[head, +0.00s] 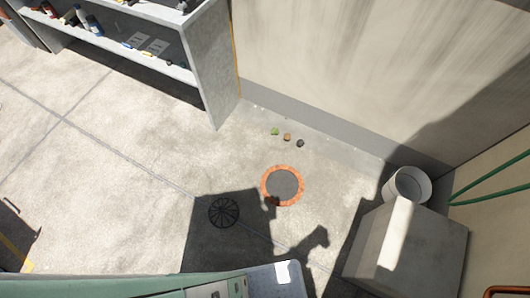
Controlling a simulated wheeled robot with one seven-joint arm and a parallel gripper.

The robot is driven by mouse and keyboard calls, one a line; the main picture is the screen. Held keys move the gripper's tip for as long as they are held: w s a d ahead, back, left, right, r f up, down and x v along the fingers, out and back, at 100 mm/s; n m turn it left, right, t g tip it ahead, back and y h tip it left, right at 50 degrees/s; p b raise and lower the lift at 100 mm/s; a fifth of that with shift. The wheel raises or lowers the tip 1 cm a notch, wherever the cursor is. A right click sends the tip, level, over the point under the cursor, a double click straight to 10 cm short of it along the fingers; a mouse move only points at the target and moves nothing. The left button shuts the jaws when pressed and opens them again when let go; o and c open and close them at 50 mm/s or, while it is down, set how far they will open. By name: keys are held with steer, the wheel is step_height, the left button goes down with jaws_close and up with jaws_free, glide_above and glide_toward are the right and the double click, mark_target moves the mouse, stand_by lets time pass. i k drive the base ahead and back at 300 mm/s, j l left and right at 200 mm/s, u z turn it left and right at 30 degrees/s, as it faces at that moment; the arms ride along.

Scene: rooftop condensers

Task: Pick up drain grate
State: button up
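The drain grate (224,211) is a dark, round, spoked disc in the head view. It lies on the concrete floor below the picture's centre, within a shadow's dark area. To its right is a round dark grey patch with an orange rim (265,194), apart from the grate. I cannot tell whether this patch is a hole or a flat cover. My gripper is not in view, so its opening and its place relative to the grate do not show.
A grey shelf unit (222,65) with bottles and tools stands at the upper left. Small green, brown and dark lumps (287,137) lie near the wall. A white bucket (409,187) and a grey block (400,250) stand at the right. Open floor (100,200) lies to the left.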

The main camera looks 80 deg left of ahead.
mark_target(221, 210)
steer(key=k+l+u, duration=0.25)
steer(key=k+u, duration=0.15)
steer(key=k, duration=0.2)
steer(key=k+u, duration=0.4)
steer(key=k, duration=0.2)
steer(key=u, duration=1.45)
steer(key=i+j+z, duration=0.3)
steer(key=j, duration=0.15)
steer(key=j+z, duration=0.25)
steer(key=j, duration=0.25)
steer(key=i+j+z, duration=0.1)
steer(key=j+z, duration=0.2)
steer(key=j, duration=0.2)
steer(key=j+z, duration=0.25)
steer(key=j, duration=0.3)
